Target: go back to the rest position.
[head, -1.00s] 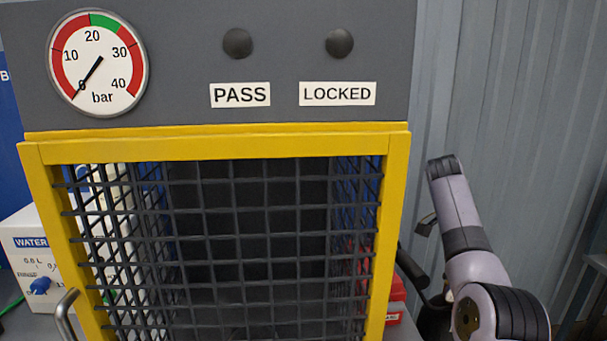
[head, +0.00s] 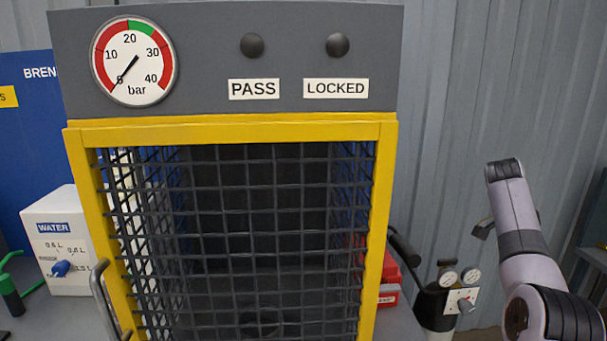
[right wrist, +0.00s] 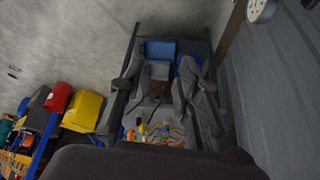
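My right arm stands raised at the right of the head view, clear of the yellow-framed cage (head: 232,132). In the right wrist view my right gripper (right wrist: 161,72) has its two dark fingers spread apart with nothing seen between them. In the head view the arm mostly hides this gripper; only a small dark part shows beside the link. My left gripper is in neither view.
The mesh cage looks shut, with a metal handle (head: 103,300) at lower left. The gauge (head: 133,62) points near 0; both lamps are dark. A white WATER box (head: 68,240) stands left.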

